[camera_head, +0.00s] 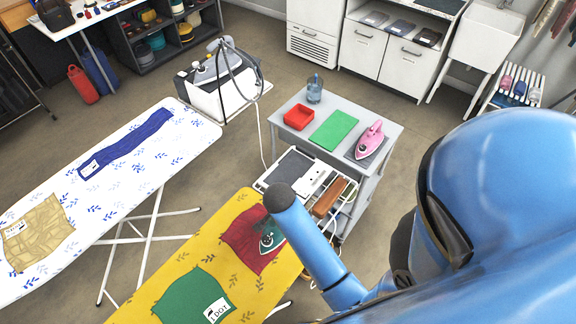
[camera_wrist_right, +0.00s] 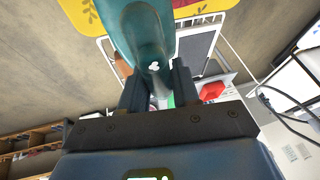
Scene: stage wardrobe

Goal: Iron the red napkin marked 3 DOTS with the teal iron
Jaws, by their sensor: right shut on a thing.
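The red napkin (camera_head: 240,235) lies on the yellow ironing board (camera_head: 171,284). The teal iron (camera_head: 272,236) shows over the right part of the napkin in the head view; whether it touches the cloth I cannot tell. I cannot read the napkin's mark. In the right wrist view my right gripper (camera_wrist_right: 156,88) is shut on the teal iron (camera_wrist_right: 135,28), whose body fills the space between and beyond the fingers. My right arm comes in from the right in the head view; its gripper is hidden there. My left gripper is not in view.
A green napkin (camera_head: 185,297) marked 1 DOT lies nearer on the yellow board. A grey trolley (camera_head: 377,128) behind carries a pink iron (camera_head: 370,138), green mat and red tray. Bare floor separates the boards.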

